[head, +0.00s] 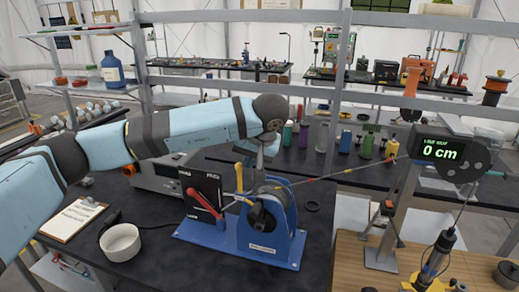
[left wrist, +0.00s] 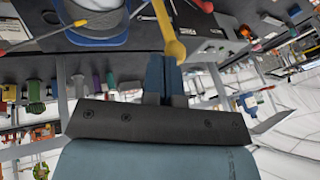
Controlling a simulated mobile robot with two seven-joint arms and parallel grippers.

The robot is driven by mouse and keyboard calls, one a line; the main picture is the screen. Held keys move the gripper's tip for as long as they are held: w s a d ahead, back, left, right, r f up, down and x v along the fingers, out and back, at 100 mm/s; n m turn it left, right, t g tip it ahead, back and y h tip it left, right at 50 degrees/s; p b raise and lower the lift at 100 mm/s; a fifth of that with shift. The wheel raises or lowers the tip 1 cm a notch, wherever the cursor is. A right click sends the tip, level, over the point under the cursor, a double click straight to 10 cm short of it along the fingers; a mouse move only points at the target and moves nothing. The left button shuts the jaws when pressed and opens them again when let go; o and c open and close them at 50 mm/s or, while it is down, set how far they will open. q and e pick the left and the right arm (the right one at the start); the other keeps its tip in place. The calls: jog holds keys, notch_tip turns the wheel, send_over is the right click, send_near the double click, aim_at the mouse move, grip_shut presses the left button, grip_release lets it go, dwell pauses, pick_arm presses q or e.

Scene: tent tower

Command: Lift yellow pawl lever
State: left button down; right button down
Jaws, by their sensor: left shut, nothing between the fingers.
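The yellow pawl lever (head: 239,178) stands up from the blue winch (head: 273,222), beside its drum. In the left wrist view the lever (left wrist: 167,22) runs down to a rounded end at my fingertips. My left gripper (left wrist: 164,60) is shut and empty, its blue fingers close together by that end; I cannot tell whether they touch it. In the head view my left arm reaches in above the winch, and the fingers are hard to make out. My right gripper is not in view.
A black panel with a red lever (head: 203,202) stands left of the drum. A taut cable runs right to a display reading 0 cm (head: 440,150). A white bowl (head: 121,243) and a clipboard (head: 74,218) lie at the left. Bottles (head: 303,134) stand behind.

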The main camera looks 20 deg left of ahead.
pick_arm(q)
jog(key=shift+f, duration=0.1)
jog(key=shift+a, duration=0.2)
jog(key=h+b, duration=0.1)
jog(key=a+h+b, duration=0.1)
jog(key=shift+a+h, duration=0.25)
jog(key=shift+h, duration=0.15)
jog(key=a+h+b, duration=0.1)
jog(key=h+b, duration=0.1)
jog(key=b, duration=0.1)
jog(key=a+h+b, duration=0.1)
jog(key=h, duration=0.1)
jog(key=shift+w+a+f+n+b, duration=0.1)
jog(key=shift+a+f+n+b, duration=0.15)
jog(key=shift+a+n+b, duration=0.15)
dwell(0.4)
